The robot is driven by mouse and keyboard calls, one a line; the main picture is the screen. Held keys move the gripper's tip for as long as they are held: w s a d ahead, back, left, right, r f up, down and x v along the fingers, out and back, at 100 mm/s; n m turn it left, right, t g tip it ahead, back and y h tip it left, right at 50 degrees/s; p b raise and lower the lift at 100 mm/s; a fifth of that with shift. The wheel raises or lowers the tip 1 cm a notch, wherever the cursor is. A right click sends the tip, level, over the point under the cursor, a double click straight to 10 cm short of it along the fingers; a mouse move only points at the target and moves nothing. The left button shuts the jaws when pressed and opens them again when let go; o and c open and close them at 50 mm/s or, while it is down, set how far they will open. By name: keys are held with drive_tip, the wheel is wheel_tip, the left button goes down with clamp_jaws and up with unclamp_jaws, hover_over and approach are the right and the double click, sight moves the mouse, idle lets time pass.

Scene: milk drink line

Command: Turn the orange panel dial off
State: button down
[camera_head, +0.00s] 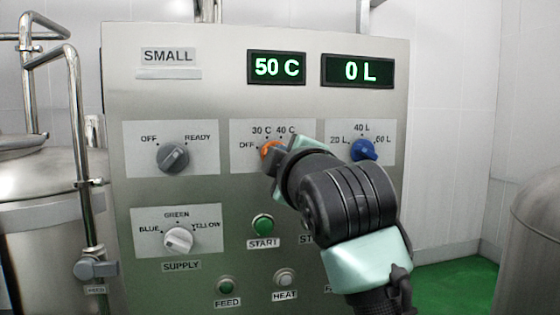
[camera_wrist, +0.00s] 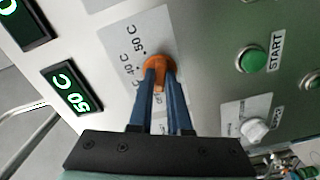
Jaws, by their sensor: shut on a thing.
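The orange dial (camera_head: 267,149) is on the middle plate of the control panel, with OFF, 30 C and 40 C labels showing around it in the head view. In the wrist view the orange dial (camera_wrist: 158,62) sits between the fingertips, beside the 40 C and 50 C labels. My gripper (camera_head: 275,154) is at the panel, shut on the orange dial. The two blue fingers of my gripper (camera_wrist: 160,75) lie on either side of its grip bar. My wrist hides the right part of the dial plate in the head view. Which label the dial points to is unclear.
The temperature display (camera_head: 276,68) reads 50 C and the volume display (camera_head: 357,70) reads 0 L. A grey dial (camera_head: 173,157) is to the left, a blue dial (camera_head: 364,150) to the right. A white supply dial (camera_head: 178,239) and green START button (camera_head: 262,225) are below.

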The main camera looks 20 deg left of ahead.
idle(0.4)
drive_tip(key=c, duration=0.9)
unclamp_jaws()
drive_tip(key=shift+o, duration=0.2)
drive_tip(key=b+v, duration=0.4)
drive_tip(key=v, duration=0.9)
drive_tip(key=shift+r, duration=0.1)
drive_tip(key=s+d+r+m+t+h, duration=0.3)
drive_tip(key=s+d+m+t+h, duration=0.7)
drive_tip(key=m, duration=1)
drive_tip(key=shift+s+d+t, duration=0.25)
drive_tip(key=shift+d+t, duration=0.4)
drive_tip(key=shift+t, duration=0.55)
